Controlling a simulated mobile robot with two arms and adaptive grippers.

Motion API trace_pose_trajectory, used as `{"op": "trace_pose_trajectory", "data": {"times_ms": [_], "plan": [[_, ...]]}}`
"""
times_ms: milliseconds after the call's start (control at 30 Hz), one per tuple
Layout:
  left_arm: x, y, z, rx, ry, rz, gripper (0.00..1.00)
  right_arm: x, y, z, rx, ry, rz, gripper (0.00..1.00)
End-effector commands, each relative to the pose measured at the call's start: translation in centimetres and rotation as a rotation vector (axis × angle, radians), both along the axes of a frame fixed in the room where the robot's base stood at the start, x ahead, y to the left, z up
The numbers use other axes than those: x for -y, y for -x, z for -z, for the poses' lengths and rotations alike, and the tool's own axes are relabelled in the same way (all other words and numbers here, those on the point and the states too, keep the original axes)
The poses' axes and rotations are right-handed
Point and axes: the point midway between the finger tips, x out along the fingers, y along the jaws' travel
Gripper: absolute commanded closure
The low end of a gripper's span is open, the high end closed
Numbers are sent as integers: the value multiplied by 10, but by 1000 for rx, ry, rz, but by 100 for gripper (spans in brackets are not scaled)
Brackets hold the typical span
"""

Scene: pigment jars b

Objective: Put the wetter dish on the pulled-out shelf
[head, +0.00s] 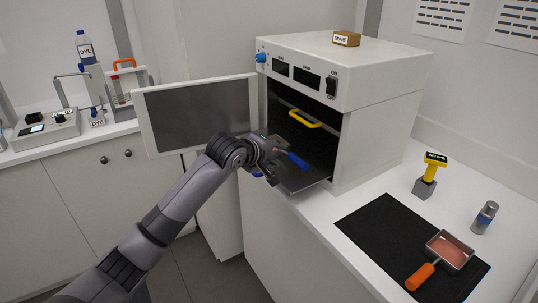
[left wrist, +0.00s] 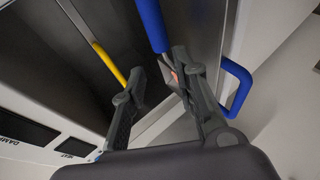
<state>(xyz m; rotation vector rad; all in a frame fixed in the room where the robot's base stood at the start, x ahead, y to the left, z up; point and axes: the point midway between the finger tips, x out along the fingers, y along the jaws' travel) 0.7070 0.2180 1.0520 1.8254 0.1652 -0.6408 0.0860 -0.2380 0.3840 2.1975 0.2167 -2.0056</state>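A dish with a blue handle (head: 297,160) is at the pulled-out grey shelf (head: 308,181) of the white oven; my gripper hides most of its pan. In the left wrist view its blue handle (left wrist: 150,25) and a sliver of reddish content show beside one finger. My left gripper (head: 268,160) is over the shelf's left part; in the wrist view its fingers (left wrist: 158,80) are apart, with no clear grip on anything. A second dish with an orange handle and pinkish content (head: 451,252) lies on the black mat. I cannot tell which is wetter. My right gripper is out of view.
The oven door (head: 196,113) stands open at left. A yellow handle (head: 305,119) marks an upper shelf inside. A blue loop handle (left wrist: 238,88) is close to my left fingers. A yellow meter (head: 434,170) and a metal cylinder (head: 484,217) stand on the right counter.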

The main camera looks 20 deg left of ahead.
Motion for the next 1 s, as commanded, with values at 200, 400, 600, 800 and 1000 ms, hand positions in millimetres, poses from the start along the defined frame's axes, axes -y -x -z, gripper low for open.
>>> {"op": "trace_pose_trajectory", "data": {"times_ms": [200,400,600,800,1000], "plan": [[-7,28,-16,1,-1,0,72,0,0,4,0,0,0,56],[-9,38,-23,1,0,0,72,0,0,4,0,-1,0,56],[-9,39,-23,-1,0,0,72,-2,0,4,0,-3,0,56],[-5,44,-11,-12,-23,16,72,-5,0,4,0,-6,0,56],[18,96,69,-82,-227,166,72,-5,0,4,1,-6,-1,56]]}}
